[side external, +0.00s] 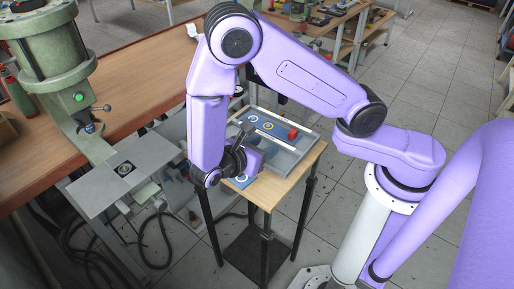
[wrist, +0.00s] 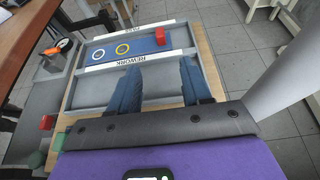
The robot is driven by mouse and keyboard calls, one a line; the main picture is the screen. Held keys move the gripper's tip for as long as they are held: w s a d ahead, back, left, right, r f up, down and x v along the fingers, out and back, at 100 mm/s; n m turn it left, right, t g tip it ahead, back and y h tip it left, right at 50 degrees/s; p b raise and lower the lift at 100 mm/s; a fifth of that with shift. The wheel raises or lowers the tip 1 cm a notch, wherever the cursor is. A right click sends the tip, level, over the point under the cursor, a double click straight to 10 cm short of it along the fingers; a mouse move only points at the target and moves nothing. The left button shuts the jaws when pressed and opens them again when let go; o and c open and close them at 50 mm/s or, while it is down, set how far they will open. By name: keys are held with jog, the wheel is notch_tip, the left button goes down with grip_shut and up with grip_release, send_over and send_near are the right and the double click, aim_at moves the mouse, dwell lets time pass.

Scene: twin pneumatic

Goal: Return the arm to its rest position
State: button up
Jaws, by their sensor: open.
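My arm is bent over a small wooden-topped stand (side external: 268,191). My gripper shows in the wrist view (wrist: 160,86) with its two blue fingers apart and nothing between them. In the side view the gripper is partly hidden behind my arm. Beyond the fingers is a grey tray (wrist: 160,104) with a strip marked REWORK (wrist: 130,61). A blue panel (wrist: 105,53) in it bears a yellow ring and a white ring. A red block (wrist: 160,36) sits at the panel's right end, apart from the fingers; it also shows in the side view (side external: 293,133).
Another red block (wrist: 47,122) and green round parts (wrist: 58,142) lie at the left in the wrist view.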

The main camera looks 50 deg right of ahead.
jog(key=s+d+r+m+y, duration=0.1)
jog(key=s+r+m+y, duration=0.1)
jog(key=s+r+y, duration=0.4)
jog(key=s+d+r+m+y, duration=0.2)
jog(key=s+r+m+y, duration=0.1)
jog(key=s+r+y, duration=0.3)
jog(key=s+y, duration=0.2)
jog(key=s, duration=0.1)
jog(key=shift+s+d+m, duration=0.25)
jog(key=shift+d+m, duration=0.05)
